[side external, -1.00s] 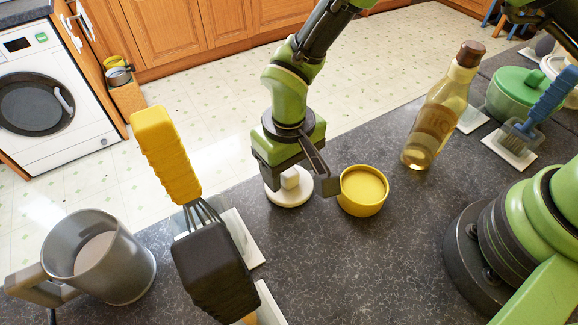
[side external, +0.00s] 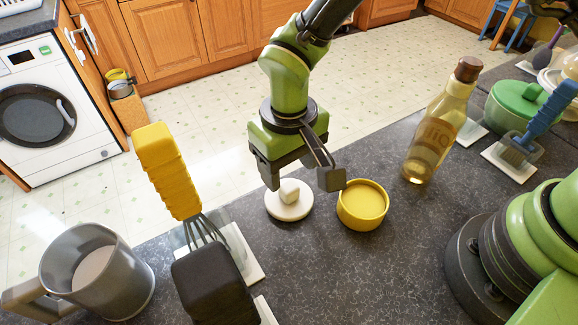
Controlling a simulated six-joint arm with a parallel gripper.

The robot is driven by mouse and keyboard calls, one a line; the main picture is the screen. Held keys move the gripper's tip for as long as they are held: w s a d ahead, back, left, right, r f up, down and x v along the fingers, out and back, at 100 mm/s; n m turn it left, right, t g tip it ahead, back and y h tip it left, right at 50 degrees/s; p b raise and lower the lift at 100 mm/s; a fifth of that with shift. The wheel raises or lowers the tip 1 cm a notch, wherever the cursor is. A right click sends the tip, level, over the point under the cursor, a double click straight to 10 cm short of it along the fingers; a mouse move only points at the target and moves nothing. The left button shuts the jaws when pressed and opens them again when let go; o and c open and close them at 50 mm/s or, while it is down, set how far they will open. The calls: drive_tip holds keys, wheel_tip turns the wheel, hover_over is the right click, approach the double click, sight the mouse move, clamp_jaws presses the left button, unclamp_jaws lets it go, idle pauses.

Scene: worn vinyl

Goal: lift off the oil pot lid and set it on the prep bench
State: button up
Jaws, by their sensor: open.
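A round white lid (side external: 289,208) with a blocky pale knob lies flat on the dark speckled prep bench (side external: 330,270). The yellow pot (side external: 362,207) stands just right of the lid, uncovered, with a yellow surface visible inside. My gripper (side external: 301,180) is open and empty, pointing down just above the lid. Its fingers are spread to either side above the knob and appear clear of it. The right finger is near the pot's left rim in the picture.
A glass bottle (side external: 438,125) stands right of the pot. A green lidded pot (side external: 515,108) and a blue-handled brush (side external: 540,120) are farther right. A grey jug (side external: 105,275) and a yellow-handled whisk (side external: 168,170) are at left. Bench in front of the lid is clear.

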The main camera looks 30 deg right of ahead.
drive_tip(key=shift+r, duration=1.6)
drive_tip(key=s+d+r+m+t+y, duration=0.1)
drive_tip(key=d+r, duration=0.2)
drive_tip(key=r, duration=0.5)
drive_tip(key=s+d+r+t, duration=0.1)
drive_tip(key=d+r, duration=0.2)
drive_tip(key=r, duration=0.6)
drive_tip(key=s+d+r+m+t, duration=0.2)
drive_tip(key=s+d, duration=0.3)
drive_tip(key=s, duration=0.1)
drive_tip(key=s+d+r+m+t+y, duration=0.1)
drive_tip(key=s+d+m+t, duration=0.1)
drive_tip(key=s+d, duration=0.4)
drive_tip(key=shift+s+d+r+t, duration=0.15)
drive_tip(key=shift+s+r+t, duration=0.2)
drive_tip(key=shift+t, duration=0.25)
